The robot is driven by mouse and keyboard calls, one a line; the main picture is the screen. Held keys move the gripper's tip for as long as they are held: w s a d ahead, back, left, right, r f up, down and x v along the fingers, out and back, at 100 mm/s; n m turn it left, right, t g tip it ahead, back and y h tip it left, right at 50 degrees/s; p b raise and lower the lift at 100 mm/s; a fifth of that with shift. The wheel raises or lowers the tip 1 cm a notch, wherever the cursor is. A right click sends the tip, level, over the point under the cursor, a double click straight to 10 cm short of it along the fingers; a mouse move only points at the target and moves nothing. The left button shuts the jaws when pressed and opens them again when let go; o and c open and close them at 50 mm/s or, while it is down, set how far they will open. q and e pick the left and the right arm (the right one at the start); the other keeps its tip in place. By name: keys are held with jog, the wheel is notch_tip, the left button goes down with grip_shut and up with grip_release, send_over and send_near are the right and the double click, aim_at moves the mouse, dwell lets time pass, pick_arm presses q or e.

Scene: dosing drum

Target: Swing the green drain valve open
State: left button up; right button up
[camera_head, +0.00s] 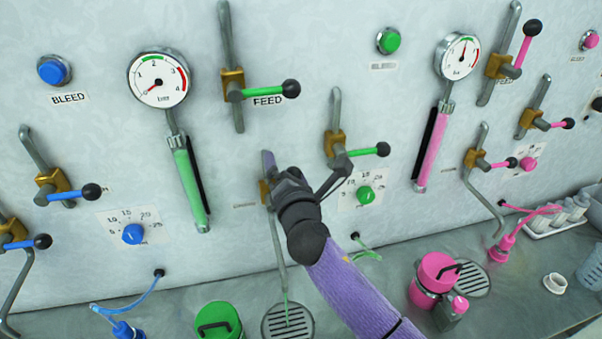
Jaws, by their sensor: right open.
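The green drain valve, with a brass body (265,193) on the wall, sits in the middle column, and its pipe runs down to a round drain grate (287,320). Its handle is hidden behind my right gripper. My right gripper (300,185), on a purple arm, is open in front of and just right of this valve. I cannot tell whether it touches the handle. A dark finger reaches up right, close below the neighbouring valve with a green handle (364,152). My left gripper is out of view.
The green FEED valve (262,91) is above, a green dial (365,195) to the right, and a green-tubed gauge (158,80) to the left. A green drum (217,322) and a pink drum (434,276) stand on the metal counter below.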

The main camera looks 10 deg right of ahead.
jog(key=shift+a+r, duration=0.2)
jog(key=shift+a, duration=0.4)
jog(key=shift+a+r, duration=0.2)
jog(key=shift+a, duration=0.4)
jog(key=shift+s+a, duration=0.1)
jog(key=shift+a, duration=0.95)
jog(key=shift+b, duration=0.3)
jog(key=shift+d+f, duration=0.35)
jog(key=shift+f, duration=0.1)
jog(key=shift+s+r, duration=0.1)
jog(key=shift+s, duration=0.25)
jog(key=s+p, duration=0.3)
jog(key=s, duration=0.5)
jog(key=shift+s+d, duration=0.15)
jog(key=shift+d, duration=0.05)
